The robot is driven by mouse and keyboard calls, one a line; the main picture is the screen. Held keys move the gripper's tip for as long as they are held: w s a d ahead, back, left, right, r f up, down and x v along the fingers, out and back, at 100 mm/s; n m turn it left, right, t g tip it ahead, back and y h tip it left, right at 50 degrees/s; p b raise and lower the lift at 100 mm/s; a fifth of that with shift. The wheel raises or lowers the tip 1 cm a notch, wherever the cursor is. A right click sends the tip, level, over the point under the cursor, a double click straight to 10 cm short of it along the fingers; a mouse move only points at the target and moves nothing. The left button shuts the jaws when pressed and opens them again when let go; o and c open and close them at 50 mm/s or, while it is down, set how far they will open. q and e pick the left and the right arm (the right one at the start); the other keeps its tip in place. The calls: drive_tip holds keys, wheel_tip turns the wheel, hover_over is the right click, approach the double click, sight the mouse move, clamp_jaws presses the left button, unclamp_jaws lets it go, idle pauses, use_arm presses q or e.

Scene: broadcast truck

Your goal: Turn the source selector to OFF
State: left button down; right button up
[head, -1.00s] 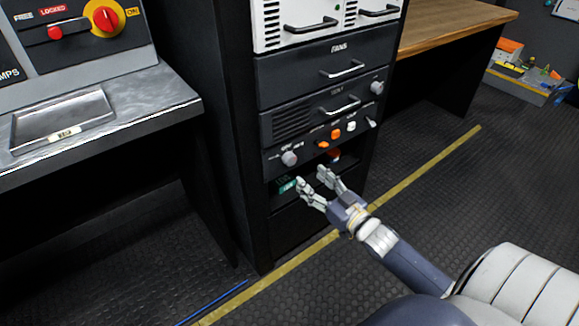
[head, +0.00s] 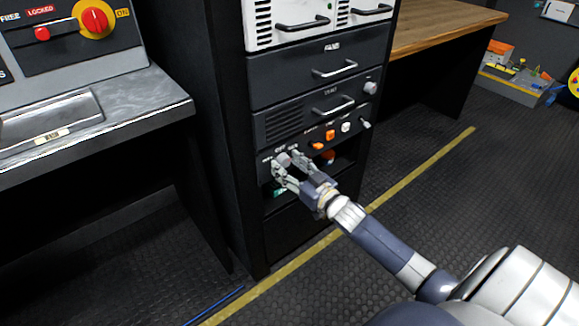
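A grey round knob (head: 284,160) sits at the left of the lower rack panel, with small white labels above it, one seeming to read OFF. I take it for the source selector. My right gripper (head: 284,162) is in front of it, fingers spread with one on each side of the knob. Whether the fingers touch it I cannot tell. The fingers partly cover the knob, and its pointing direction is too small to read. My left gripper is not in view.
Drawers with handles (head: 334,68) are above. A metal desk (head: 130,105) with a red-yellow rotary switch (head: 95,18) stands left.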

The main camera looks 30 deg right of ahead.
drive_tip(key=c, duration=0.8)
drive_tip(key=shift+c, duration=0.2)
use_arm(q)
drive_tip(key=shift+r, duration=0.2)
use_arm(e)
drive_tip(key=shift+r+n+p, duration=0.1)
drive_tip(key=shift+n+p, duration=0.55)
drive_tip(key=shift+n, duration=0.15)
drive_tip(key=shift+n+p, duration=0.4)
drive_tip(key=shift+n, duration=0.3)
drive_tip(key=n+p, duration=0.1)
drive_tip(key=n, duration=0.2)
drive_tip(key=shift+n, duration=0.4)
drive_tip(key=shift+n+p, duration=0.35)
drive_tip(key=shift+n, duration=0.85)
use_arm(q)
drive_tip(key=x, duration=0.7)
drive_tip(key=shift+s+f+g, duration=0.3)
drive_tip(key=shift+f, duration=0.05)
use_arm(e)
drive_tip(key=shift+n, duration=1.2)
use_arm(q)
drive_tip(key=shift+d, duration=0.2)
